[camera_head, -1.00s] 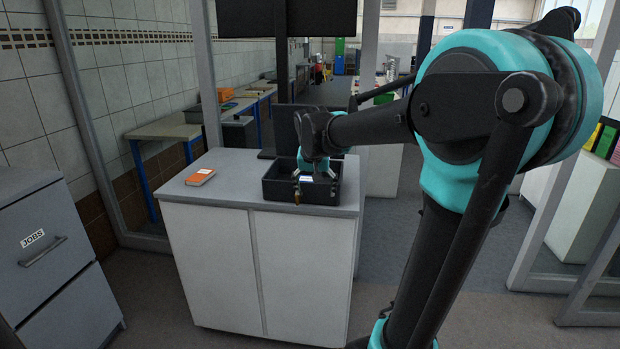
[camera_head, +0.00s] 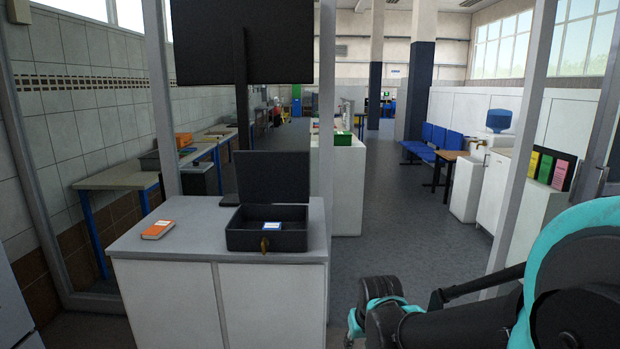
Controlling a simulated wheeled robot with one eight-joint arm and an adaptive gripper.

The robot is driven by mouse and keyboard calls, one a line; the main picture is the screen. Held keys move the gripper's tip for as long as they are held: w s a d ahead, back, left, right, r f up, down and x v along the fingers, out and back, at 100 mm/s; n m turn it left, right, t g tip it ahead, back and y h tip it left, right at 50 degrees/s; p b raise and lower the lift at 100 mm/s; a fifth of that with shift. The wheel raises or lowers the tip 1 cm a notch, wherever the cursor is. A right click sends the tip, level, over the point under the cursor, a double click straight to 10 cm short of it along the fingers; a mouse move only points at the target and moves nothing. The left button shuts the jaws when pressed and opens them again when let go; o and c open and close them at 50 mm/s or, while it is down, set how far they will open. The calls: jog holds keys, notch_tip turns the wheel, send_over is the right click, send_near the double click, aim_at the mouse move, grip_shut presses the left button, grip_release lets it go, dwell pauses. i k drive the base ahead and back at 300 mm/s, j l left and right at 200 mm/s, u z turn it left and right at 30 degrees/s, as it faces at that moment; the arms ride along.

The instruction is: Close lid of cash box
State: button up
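The black cash box (camera_head: 240,240) sits on the grey top of a white cabinet. Its lid (camera_head: 273,177) stands upright at the back of the box, so the box is open. A small blue and white item (camera_head: 272,226) shows in the box, and a brass-coloured piece (camera_head: 264,245) is at its front. My arm reaches in from the lower right, with its dark and teal wrist part low, to the right of the cabinet and apart from the box. My gripper's fingers do not show in this view.
An orange book (camera_head: 158,230) lies on the cabinet top (camera_head: 190,243) left of the box. A dark screen (camera_head: 246,42) on a post stands behind the box. A grey frame post (camera_head: 325,110) rises behind the cabinet's right side. Open floor (camera_head: 400,225) lies to the right.

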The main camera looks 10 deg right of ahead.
aim_at(269, 176)
jog(key=i+l+z, duration=0.2)
jog(key=z, duration=0.25)
jog(key=i+z, duration=0.5)
jog(key=i, duration=2)
jog(key=i+u, duration=0.15)
jog(key=i, duration=0.4)
jog(key=i+l+u, duration=0.1)
jog(key=i, duration=0.4)
jog(key=i+l+u, duration=0.15)
jog(key=i, duration=0.35)
jog(key=l+u, duration=0.1)
jog(key=u, duration=3.7)
jog(key=l, duration=0.1)
